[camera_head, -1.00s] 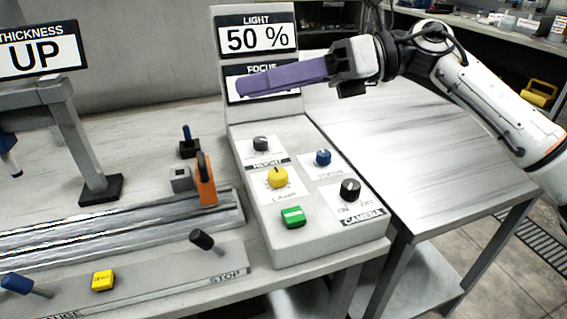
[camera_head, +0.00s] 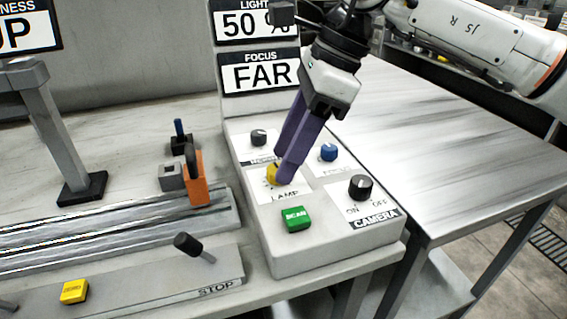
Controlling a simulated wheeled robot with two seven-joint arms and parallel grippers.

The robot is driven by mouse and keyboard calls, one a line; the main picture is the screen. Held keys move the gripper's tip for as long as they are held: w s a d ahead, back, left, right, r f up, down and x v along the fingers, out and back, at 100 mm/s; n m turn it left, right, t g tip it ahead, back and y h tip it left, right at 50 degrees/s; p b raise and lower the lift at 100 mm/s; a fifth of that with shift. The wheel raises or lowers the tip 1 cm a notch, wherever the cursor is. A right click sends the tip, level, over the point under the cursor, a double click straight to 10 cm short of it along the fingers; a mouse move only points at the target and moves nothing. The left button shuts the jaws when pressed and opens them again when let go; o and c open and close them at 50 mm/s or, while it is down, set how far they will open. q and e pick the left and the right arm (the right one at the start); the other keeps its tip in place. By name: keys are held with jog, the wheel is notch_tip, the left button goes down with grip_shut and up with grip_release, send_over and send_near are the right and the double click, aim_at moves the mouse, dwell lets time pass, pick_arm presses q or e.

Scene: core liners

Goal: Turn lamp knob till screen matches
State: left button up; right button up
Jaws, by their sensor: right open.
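The yellow lamp knob (camera_head: 272,174) sits on the grey control box (camera_head: 283,260), above the label LAMP. My right gripper (camera_head: 283,172) has come down from above, its purple fingers at the knob and covering part of it. The fingers are open; whether they touch the knob I cannot tell. The light screen (camera_head: 238,27) reads 50 %, its right end partly hidden by my right arm. The focus screen (camera_head: 258,73) below it reads FAR. A thickness screen (camera_head: 28,33) at the far left is cut off and ends in P. My left gripper is not in view.
Around the lamp knob stand a dark knob (camera_head: 258,137), a blue focus knob (camera_head: 329,151), a black camera knob (camera_head: 360,187) and a green SCAN button (camera_head: 295,219). A metal rail with an orange piece (camera_head: 201,178) lies left. The table (camera_head: 440,140) at right is bare.

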jog(key=shift+x, duration=0.9)
jog(key=c, duration=1.1)
jog(key=shift+o, duration=0.2)
